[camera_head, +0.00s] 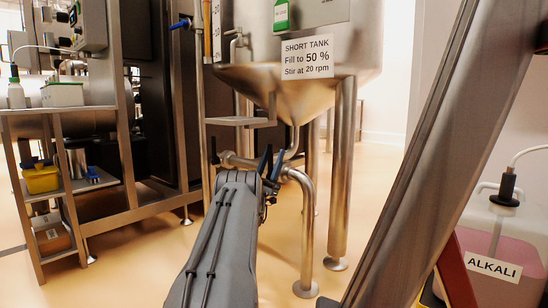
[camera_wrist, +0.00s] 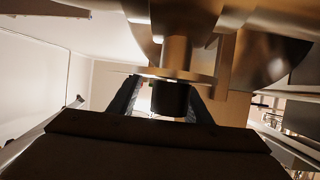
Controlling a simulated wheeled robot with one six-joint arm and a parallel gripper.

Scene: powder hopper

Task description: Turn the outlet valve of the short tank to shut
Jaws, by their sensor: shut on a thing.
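The short tank (camera_head: 295,85) has a conical metal bottom and a label reading "SHORT TANK, Fill to 50 %, Stir at 20 rpm". Its outlet pipe (camera_head: 294,142) comes down from the cone to pipework behind my gripper.
Metal tank legs (camera_head: 342,165) and a bent pipe (camera_head: 307,220) stand close to the right of my arm. A metal cart (camera_head: 125,165) is at the left. A pink-filled alkali container (camera_head: 490,235) is at the right. Open floor lies between the cart and my arm.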

